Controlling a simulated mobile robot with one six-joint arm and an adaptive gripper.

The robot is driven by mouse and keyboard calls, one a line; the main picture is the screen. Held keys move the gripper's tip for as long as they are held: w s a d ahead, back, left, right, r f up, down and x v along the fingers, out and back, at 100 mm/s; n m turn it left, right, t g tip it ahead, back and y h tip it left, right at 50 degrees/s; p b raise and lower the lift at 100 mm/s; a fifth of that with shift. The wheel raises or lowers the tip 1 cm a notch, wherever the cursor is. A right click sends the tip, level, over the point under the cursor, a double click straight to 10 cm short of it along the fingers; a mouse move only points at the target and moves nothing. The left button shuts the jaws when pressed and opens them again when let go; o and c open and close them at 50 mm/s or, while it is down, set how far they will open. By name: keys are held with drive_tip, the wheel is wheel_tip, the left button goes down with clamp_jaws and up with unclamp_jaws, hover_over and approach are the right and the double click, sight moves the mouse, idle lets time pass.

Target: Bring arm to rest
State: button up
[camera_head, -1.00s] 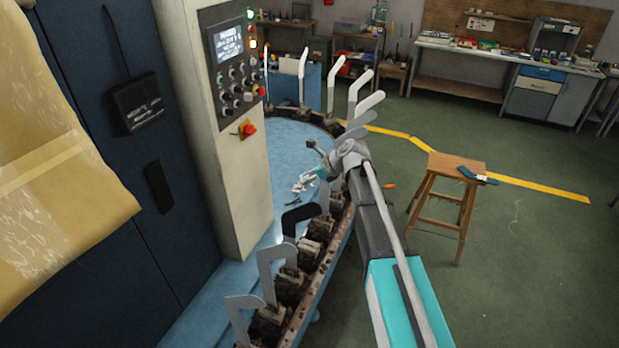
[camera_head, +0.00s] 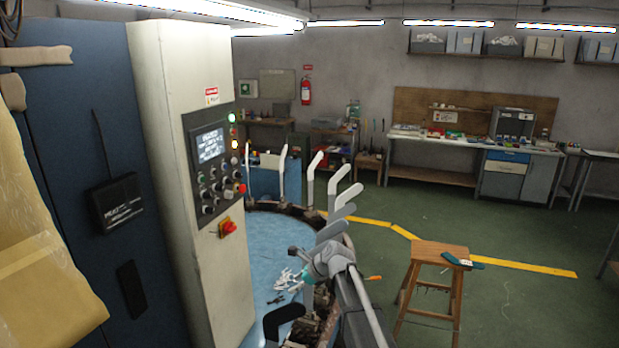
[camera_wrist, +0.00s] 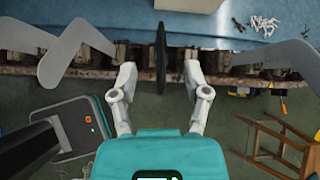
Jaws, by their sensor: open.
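My gripper (camera_wrist: 158,75) is open, its two fingers spread apart in the wrist view. A thin black foot-shaped form (camera_wrist: 160,58), seen edge-on, shows in the gap between them; I cannot tell how deep it sits there. No contact with either finger shows. In the head view a black form (camera_head: 281,318) stands at the bottom, below my arm. My arm end is over the rim of the round blue table, and its fingertips are hard to make out there. Flat grey forms (camera_wrist: 75,52) stand on both sides in the wrist view.
Pale forms (camera_head: 313,180) stand along the rim of the blue table (camera_head: 262,232). White scraps (camera_head: 284,280) lie on it. A control panel (camera_head: 215,165) stands left. A wooden stool (camera_head: 440,252) with a dark sock-like item stands right. Green floor beyond is open.

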drive_tip(key=s+d+f+n+g+h+b, duration=0.1)
drive_tip(key=s+d+f+n+h+b, duration=0.3)
drive_tip(key=s+d+f+n, duration=0.5)
drive_tip(key=s+d+f+n+g+h+b, duration=0.2)
drive_tip(key=s+d+f+n+h+b, duration=0.2)
drive_tip(key=s+d+f+n+b, duration=0.4)
drive_tip(key=s+d+f+n, duration=0.1)
drive_tip(key=s+d+n, duration=0.2)
drive_tip(key=s, duration=0.4)
drive_tip(key=shift+s+d+f+b, duration=0.15)
drive_tip(key=shift+d+b, duration=0.25)
drive_tip(key=shift+d, duration=0.45)
